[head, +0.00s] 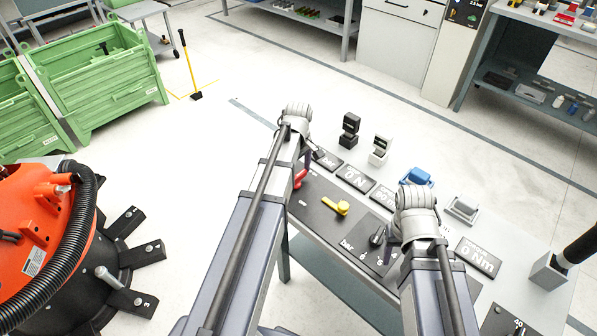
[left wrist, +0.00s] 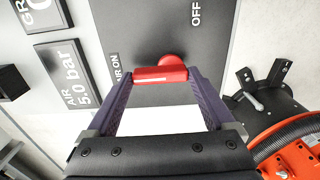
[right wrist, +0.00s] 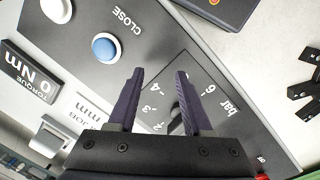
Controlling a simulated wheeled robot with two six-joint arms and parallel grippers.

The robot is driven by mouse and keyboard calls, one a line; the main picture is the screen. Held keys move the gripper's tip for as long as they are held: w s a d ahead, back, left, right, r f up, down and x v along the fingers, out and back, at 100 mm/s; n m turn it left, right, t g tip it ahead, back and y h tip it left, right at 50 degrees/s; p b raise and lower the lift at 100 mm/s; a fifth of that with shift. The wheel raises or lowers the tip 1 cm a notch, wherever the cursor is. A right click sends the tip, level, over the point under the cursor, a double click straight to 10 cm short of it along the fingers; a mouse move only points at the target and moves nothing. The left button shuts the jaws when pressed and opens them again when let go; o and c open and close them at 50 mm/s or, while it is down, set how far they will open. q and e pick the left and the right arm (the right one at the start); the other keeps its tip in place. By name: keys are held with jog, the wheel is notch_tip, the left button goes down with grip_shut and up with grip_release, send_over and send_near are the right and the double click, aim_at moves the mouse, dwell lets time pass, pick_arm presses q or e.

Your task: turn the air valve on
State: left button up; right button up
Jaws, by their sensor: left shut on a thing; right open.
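The air valve is a red handle (head: 300,178) on the dark panel of the bench. In the left wrist view the red handle (left wrist: 160,75) lies between the fingers of my left gripper (left wrist: 162,78), which is shut on it. Beside it the panel reads "AIR ON" (left wrist: 115,70) on the left and "OFF" (left wrist: 196,12) on the right. A display (left wrist: 75,75) reads "AIR 5.0 bar". My right gripper (right wrist: 160,76) is open and empty over the panel near the bar dial (right wrist: 180,105); its fingers partly hide that dial.
A yellow lever (head: 342,208) and a black knob (head: 378,237) sit on the panel between my arms. Blue (right wrist: 105,48) and white buttons (right wrist: 56,9) are near my right gripper. An orange and black machine (head: 45,225) stands at left. Green crates (head: 110,85) are behind it.

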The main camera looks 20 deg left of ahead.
aim_at(298, 175)
pick_arm(q)
jog(key=o, duration=1.1)
notch_tip(298, 175, up, 8)
jog(key=p, duration=0.8)
jog(key=shift+f, duration=0.1)
pick_arm(e)
notch_tip(298, 175, up, 8)
jog(key=shift+f, duration=0.15)
pick_arm(q)
jog(key=s+d+m, duration=0.5)
jog(key=d+m, duration=0.1)
jog(key=d, duration=0.1)
jog(key=s+d+m, duration=0.6)
jog(key=d, duration=0.2)
jog(key=s+d+m+y, duration=0.1)
jog(key=s+d+m, duration=0.4)
jog(key=d+m, duration=0.1)
jog(key=shift+s+d, duration=0.25)
jog(key=shift+d, duration=0.5)
